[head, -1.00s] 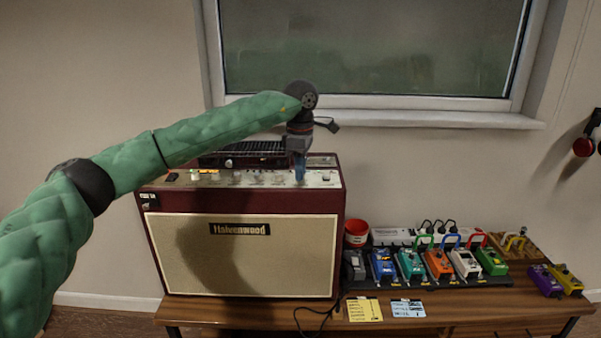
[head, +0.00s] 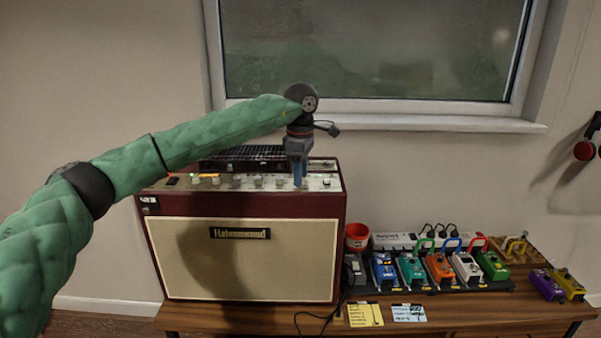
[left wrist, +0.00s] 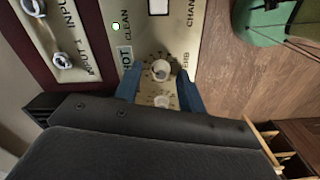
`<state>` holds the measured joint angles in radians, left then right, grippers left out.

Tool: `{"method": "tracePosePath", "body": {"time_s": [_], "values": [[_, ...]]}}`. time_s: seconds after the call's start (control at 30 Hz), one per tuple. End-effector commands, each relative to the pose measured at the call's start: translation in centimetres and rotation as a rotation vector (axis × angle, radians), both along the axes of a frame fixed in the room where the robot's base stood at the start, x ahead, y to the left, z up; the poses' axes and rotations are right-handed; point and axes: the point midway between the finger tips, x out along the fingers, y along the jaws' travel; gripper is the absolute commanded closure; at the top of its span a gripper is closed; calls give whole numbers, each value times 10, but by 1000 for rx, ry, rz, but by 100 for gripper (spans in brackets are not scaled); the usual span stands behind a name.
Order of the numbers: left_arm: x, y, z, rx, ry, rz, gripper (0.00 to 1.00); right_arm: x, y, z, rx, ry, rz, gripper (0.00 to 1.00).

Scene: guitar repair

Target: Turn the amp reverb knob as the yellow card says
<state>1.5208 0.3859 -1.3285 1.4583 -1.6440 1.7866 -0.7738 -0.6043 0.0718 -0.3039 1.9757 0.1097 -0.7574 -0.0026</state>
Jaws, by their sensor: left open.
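The maroon amp (head: 325,215) stands on the bench with its knob row along the top panel. My left gripper (head: 298,184) points down over the right part of that panel. In the left wrist view its blue fingers (left wrist: 158,78) are open, one on each side of a pale round knob (left wrist: 160,70). Partly visible lettering beside this knob ends in "ERB". Contact between fingers and knob cannot be told. A second pale knob (left wrist: 162,101) is nearer the gripper body. The yellow card (head: 365,314) lies at the bench's front edge; its writing is too small to read. My right gripper is not in view.
A blue card (head: 408,313) lies beside the yellow one. A black cable (head: 318,318) lies in front. A window sill is behind.

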Motion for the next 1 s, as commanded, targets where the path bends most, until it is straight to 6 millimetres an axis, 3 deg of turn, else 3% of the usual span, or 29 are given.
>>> {"method": "tracePosePath", "body": {"time_s": [0.27, 0.7, 1.0], "values": [[0, 0, 14, 1, -1, 0, 60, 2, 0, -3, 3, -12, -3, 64], [1, 0, 74, -1, -1, 0, 60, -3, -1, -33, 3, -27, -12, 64], [0, 0, 78, 0, 0, 0, 60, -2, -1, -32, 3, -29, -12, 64]]}}
